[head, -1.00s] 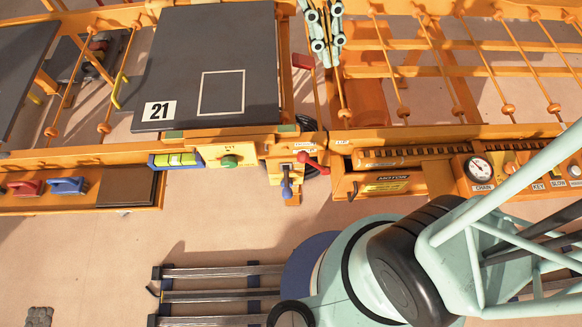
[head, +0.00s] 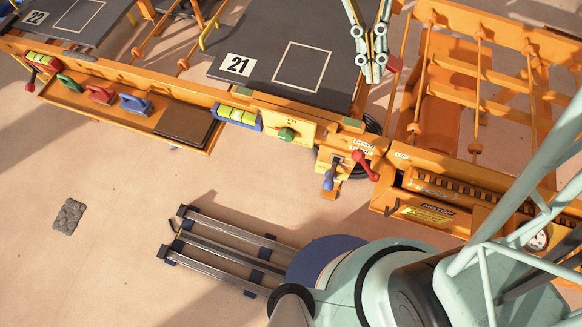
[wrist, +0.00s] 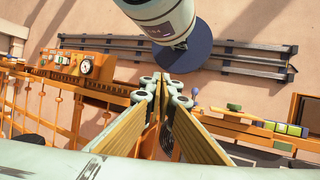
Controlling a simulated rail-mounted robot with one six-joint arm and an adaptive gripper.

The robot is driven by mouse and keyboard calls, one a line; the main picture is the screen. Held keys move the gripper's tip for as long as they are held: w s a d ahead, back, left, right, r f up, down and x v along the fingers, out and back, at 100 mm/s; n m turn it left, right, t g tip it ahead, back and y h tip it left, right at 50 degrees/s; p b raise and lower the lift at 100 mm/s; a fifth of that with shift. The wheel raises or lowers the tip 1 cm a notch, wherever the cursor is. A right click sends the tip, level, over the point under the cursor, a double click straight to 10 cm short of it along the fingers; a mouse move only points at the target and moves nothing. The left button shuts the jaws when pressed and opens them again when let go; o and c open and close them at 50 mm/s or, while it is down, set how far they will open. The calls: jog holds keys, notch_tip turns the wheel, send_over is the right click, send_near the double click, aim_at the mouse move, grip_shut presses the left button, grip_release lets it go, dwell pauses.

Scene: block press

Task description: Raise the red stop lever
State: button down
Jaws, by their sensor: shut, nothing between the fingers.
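The red lever (head: 365,166) is on the orange machine's front rail in the head view, tilted down to the right, beside a blue-knobbed lever (head: 328,182). Small labels sit by it, too small to read. Another red-handled lever (head: 32,74) is at the rail's far left end. My gripper (head: 372,74) is shut and empty, hanging above the machine behind the red lever and apart from it in the picture. In the wrist view my fingers (wrist: 166,84) meet at the tips; the red lever is not clearly visible there, and the fingers hide part of the rail.
A dark plate marked 21 (head: 265,68) lies left of my gripper. A green knob (head: 285,134) and a yellow-green block row in a blue holder (head: 238,117) are on the rail. Orange railing (head: 478,90) stands at the right. Floor in front is mostly clear.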

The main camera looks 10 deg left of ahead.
jog(key=shift+a+f+n+h+b, duration=0.45)
jog(key=shift+a+f+h, duration=2.05)
jog(key=shift+f, duration=3.2)
jog(key=shift+a+f+n+h+b, duration=0.45)
jog(key=shift+a+f+h, duration=2.05)
jog(key=shift+f, duration=3.15)
jog(key=s+f+n+t+h, duration=0.3)
jog(key=f+t, duration=0.4)
jog(key=f, duration=0.5)
jog(key=s+f+n+t+h+b, duration=0.1)
jog(key=s+f+n+t+h, duration=0.2)
jog(key=f, duration=1)
jog(key=shift+f+n+t+h, duration=0.15)
jog(key=shift+n+t+h, duration=0.9)
jog(key=shift+t, duration=0.95)
jog(key=shift+d, duration=0.15)
jog(key=b+x, duration=0.1)
jog(key=x, duration=1.2)
jog(key=shift+w+d+r+b, duration=0.2)
jog(key=shift+d+b, duration=0.1)
jog(key=shift+b, duration=0.1)
